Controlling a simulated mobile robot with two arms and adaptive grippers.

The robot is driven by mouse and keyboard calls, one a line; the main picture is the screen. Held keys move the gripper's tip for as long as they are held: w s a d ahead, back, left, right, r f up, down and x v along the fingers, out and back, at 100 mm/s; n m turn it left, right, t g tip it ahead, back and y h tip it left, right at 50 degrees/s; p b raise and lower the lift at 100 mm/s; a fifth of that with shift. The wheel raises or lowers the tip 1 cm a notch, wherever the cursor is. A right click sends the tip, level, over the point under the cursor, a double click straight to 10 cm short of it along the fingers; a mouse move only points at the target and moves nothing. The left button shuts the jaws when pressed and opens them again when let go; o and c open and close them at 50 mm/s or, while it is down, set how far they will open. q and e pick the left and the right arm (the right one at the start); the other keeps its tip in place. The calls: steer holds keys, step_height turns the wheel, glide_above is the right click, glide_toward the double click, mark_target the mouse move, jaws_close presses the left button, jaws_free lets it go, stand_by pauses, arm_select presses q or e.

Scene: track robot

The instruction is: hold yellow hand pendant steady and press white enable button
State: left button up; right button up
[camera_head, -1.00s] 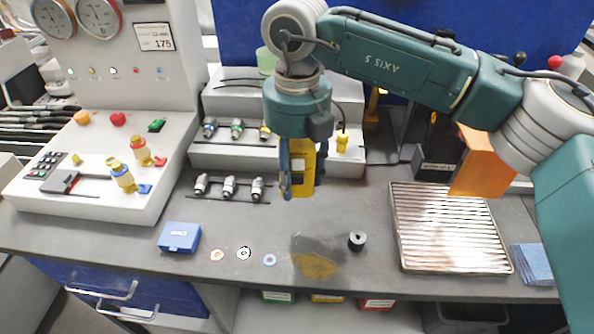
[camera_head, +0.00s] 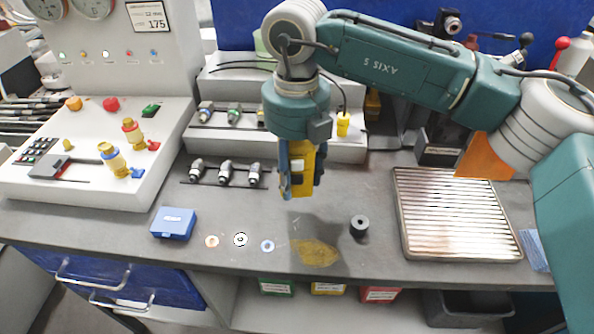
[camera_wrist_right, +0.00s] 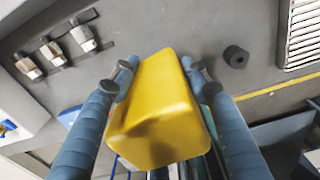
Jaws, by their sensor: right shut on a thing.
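The yellow hand pendant (camera_head: 306,165) is held above the workbench by my right gripper (camera_head: 298,178). In the right wrist view the yellow pendant (camera_wrist_right: 160,110) sits between the two blue-sleeved fingers of the right gripper (camera_wrist_right: 160,88), which are shut on its sides. In the head view a small pale patch (camera_head: 297,164) shows on the pendant's side; I cannot tell if it is the white enable button. My left gripper is not in view.
A blue box (camera_head: 174,223), several small rings and a black cylinder (camera_head: 359,226) lie on the grey bench (camera_head: 340,195). A ribbed metal plate (camera_head: 455,215) lies at right. A control panel (camera_head: 90,185) with knobs stands at left.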

steer(key=shift+f+b, duration=0.45)
steer(key=shift+f, duration=0.4)
steer(key=shift+f+b, duration=1.15)
steer(key=shift+f, duration=0.25)
steer(key=shift+f+b, duration=0.75)
steer(key=shift+f, duration=0.2)
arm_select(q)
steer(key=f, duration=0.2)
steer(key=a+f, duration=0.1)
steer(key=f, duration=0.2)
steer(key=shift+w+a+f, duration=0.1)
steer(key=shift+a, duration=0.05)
arm_select(e)
steer(key=o, duration=0.6)
steer(key=c, duration=0.8)
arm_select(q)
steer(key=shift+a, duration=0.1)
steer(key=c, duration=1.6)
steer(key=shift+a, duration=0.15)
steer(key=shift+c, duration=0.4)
